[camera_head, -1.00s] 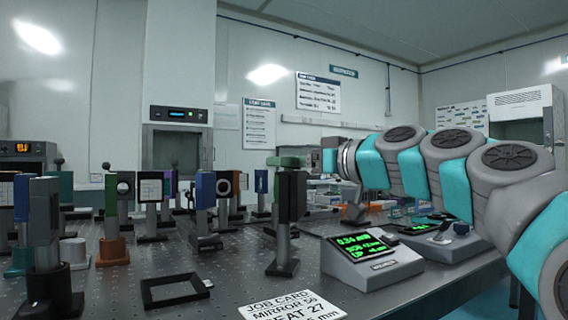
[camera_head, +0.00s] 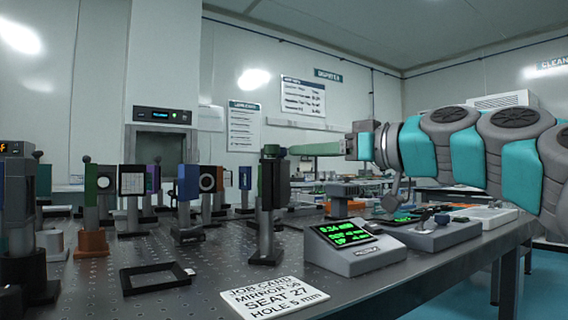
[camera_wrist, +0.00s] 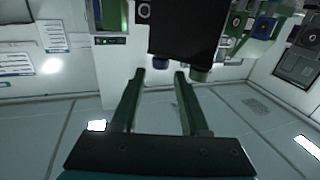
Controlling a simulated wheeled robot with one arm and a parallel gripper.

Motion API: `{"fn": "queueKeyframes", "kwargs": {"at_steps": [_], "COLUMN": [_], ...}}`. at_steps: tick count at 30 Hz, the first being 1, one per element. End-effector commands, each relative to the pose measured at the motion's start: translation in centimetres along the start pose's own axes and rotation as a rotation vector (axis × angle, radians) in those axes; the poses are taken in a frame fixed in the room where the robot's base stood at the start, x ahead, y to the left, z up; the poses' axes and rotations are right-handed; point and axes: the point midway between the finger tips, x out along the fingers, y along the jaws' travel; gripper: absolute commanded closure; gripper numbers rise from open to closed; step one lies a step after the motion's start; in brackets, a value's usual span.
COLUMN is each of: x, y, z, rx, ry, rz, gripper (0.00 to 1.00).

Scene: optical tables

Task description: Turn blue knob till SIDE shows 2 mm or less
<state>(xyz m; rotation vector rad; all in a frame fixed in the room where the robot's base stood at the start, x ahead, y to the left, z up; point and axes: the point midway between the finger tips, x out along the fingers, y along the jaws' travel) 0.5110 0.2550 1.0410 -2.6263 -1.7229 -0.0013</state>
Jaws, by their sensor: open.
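In the head view my gripper (camera_head: 290,150) reaches in from the right, level with the mount's top. The readout box (camera_head: 345,240) shows green text, 0.34 mm on top; the SIDE line is too blurred to read.
A white job card (camera_head: 275,298) and an empty black frame (camera_head: 156,278) lie in front of the mount. Several other posted mounts stand to the left. A second console (camera_head: 430,232) sits right of the readout, below my arm.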

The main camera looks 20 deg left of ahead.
Motion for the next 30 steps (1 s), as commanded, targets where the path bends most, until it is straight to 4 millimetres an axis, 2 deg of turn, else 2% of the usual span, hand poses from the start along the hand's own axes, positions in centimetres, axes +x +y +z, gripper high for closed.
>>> {"fn": "queueKeyframes", "kwargs": {"at_steps": [2, 5, 12, 18, 29, 30], "x": [0.0, 1.0, 4.8, 6.9, 7.4, 7.5], "y": [0.0, 0.0, -0.1, -0.1, -0.1, -0.1], "z": [0.2, 0.0, 0.1, 0.0, 0.0, 0.0], "rx": [-0.001, 0.0, 0.002, -0.001, -0.001, 0.0], "ry": [0.0, -0.002, -0.004, -0.002, 0.0, -0.001], "rz": [0.0, -0.001, -0.004, -0.003, -0.003, -0.003], "gripper": [0.55, 0.55, 0.55, 0.55, 0.55, 0.59]}}
